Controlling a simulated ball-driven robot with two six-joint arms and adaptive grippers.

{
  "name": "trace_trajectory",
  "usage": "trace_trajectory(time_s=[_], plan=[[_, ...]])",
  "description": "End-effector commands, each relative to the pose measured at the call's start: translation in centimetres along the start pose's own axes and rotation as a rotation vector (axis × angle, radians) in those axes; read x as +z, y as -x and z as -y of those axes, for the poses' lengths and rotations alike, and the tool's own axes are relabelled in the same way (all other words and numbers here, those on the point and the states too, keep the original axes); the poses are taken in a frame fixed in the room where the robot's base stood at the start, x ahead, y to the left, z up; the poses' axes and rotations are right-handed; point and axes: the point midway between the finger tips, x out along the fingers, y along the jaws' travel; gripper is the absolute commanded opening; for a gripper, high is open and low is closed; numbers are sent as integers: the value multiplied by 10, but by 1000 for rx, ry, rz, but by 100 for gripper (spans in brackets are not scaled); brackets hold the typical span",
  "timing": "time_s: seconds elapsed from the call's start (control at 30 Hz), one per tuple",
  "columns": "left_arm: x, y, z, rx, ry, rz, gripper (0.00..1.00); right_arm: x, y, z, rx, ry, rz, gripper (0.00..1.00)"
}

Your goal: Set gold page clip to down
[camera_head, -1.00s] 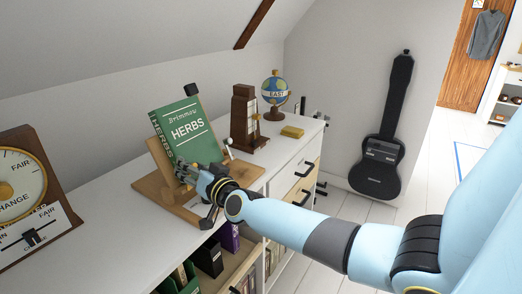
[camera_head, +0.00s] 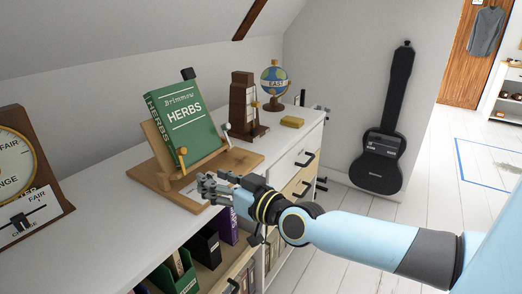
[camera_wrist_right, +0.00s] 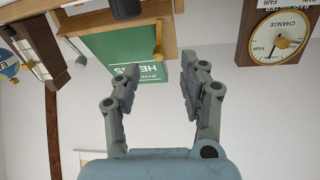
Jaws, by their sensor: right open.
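The gold page clip (camera_head: 181,160) stands at the lower left of the green herbs book (camera_head: 186,118), which leans on a wooden book stand (camera_head: 160,180). In the right wrist view, which is upside down, the gold clip (camera_wrist_right: 158,40) rises from the stand's ledge over the book's face, so it looks raised. A paler clip (camera_head: 226,131) stands at the book's right side. My right gripper (camera_head: 204,185) is open and empty in front of the stand, apart from the gold clip. My left gripper is not in view.
The stand is on a white cabinet top (camera_head: 105,215). A dial instrument (camera_head: 25,165) stands at left. A wooden instrument (camera_head: 243,105), a globe (camera_head: 274,78) and a yellow block (camera_head: 292,122) are at right. Open shelves with folders (camera_head: 205,247) lie below the front edge.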

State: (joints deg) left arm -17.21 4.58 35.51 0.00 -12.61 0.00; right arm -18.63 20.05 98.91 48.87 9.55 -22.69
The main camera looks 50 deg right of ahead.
Motion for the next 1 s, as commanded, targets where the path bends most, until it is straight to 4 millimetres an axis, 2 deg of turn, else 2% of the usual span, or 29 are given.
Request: trace_trajectory(time_s=[0.1, 0.53, 1.0], plan=[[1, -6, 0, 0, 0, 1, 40, 29, 3, -6, 10, 11, 48, 43], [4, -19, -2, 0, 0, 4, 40, 120, 21, -22, 41, 46, 217, 43], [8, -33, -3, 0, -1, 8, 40, 217, 56, -36, 69, 76, 409, 43]])
